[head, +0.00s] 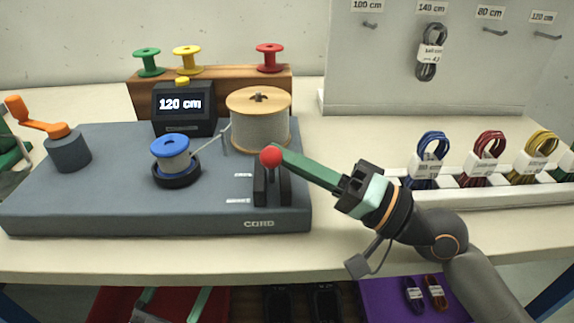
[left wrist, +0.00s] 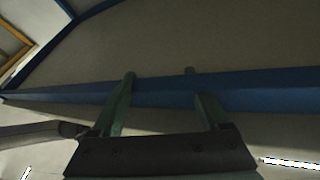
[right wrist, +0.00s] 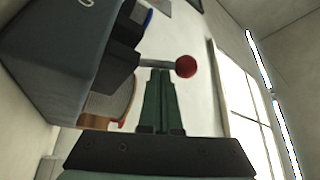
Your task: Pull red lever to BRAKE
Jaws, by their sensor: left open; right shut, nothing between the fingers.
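The red lever's ball knob (head: 270,156) stands above the black slotted lever bracket (head: 271,187) on the front right of the grey cord machine (head: 110,205). My right gripper (head: 277,150) is shut and empty, its fingertips right at the knob in the head view. In the right wrist view the red knob (right wrist: 186,66) shows just beyond and to the right of the closed fingertips (right wrist: 158,72). I cannot tell whether they touch. The small labels beside the lever are too small to read. My left gripper (left wrist: 158,85) is open and empty, with a blue bar behind it.
A cord spool (head: 259,122), a display (head: 183,105) reading 120 cm, a blue spool (head: 170,155) and an orange crank (head: 35,120) are on or by the machine. Coiled cords stand in a white rack (head: 465,197) at right. The table front edge is clear.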

